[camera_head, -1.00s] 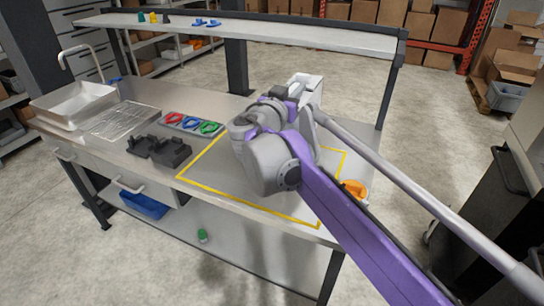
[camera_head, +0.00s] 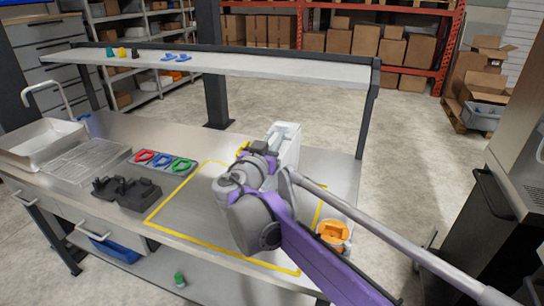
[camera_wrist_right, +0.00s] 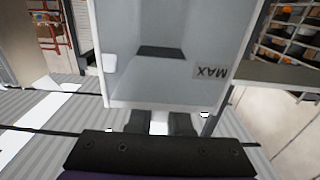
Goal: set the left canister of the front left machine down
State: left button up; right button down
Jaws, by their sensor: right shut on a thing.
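My right gripper (camera_wrist_right: 160,122) is shut on a pale, box-shaped canister (camera_head: 286,145). In the right wrist view the canister (camera_wrist_right: 165,50) fills the upper middle, with an upside-down "MAX" label on its wall. In the head view my arm hides the fingertips and the canister's lower part. The canister shows beyond my wrist, over the far right part of the steel bench (camera_head: 190,145). I cannot tell whether its base touches the bench. The front left machine cannot be made out. My left gripper is out of view.
Yellow tape (camera_head: 172,197) outlines an area under my arm. A tub with orange contents (camera_head: 333,235) stands by the right edge. To the left are black holders (camera_head: 130,192), a tray of coloured rings (camera_head: 163,161) and a sink (camera_head: 40,140). A raised shelf (camera_head: 220,65) runs behind.

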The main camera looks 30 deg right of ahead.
jog(key=shift+f, duration=1.85)
jog(key=c, duration=0.8)
grip_release()
jog(key=shift+c, duration=0.2)
jog(key=v, duration=1.2)
